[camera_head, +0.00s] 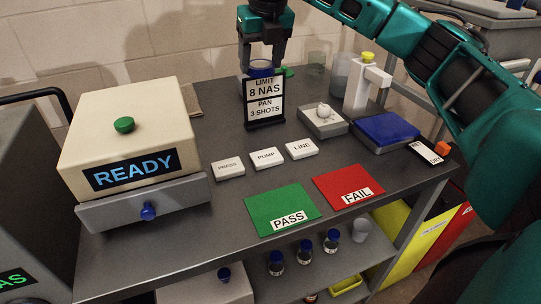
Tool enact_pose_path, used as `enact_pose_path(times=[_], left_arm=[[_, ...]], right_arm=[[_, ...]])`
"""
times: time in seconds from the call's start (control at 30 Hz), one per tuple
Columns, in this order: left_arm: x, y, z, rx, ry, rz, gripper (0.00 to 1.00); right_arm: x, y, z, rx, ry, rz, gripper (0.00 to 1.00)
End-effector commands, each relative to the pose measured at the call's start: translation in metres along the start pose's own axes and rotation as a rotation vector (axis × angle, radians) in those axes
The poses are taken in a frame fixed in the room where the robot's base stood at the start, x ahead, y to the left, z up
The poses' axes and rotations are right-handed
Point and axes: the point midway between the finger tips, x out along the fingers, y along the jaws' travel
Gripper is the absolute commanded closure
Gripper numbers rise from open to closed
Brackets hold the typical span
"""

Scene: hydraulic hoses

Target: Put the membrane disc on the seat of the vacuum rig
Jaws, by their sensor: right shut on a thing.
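My right gripper (262,62) points down at the back of the table, behind a standing sign. It is shut on a blue-topped thing (260,66), mostly hidden by the sign and the fingers. I cannot tell whether this thing is lifted or standing on the table. I cannot pick out a membrane disc for certain. A white upright device with a yellow top (366,84) stands right of the gripper. A low grey block with a pale round piece on it (322,117) sits in front of it. I cannot tell which is the vacuum rig. My left gripper is out of view.
The sign (264,102) reads "LIMIT 8 NAS". A cream READY box (130,143) stands left. Green PASS (278,206) and red FAIL (345,183) mats lie in front, with white labelled blocks (267,158) behind. A blue-lidded box (386,130) is right. Small bottles (304,250) stand below.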

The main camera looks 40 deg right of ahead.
Motion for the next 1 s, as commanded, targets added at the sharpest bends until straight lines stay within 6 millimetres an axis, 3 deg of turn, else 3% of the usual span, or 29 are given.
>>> enact_pose_path(times=[0.5, 1.0], left_arm=[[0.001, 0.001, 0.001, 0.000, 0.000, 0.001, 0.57], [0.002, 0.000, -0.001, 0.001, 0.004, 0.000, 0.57]], right_arm=[[0.123, -0.001, -0.040, 0.002, 0.006, -0.003, 0.68], [0.181, -0.001, -0.058, 0.003, 0.003, -0.002, 0.68]])
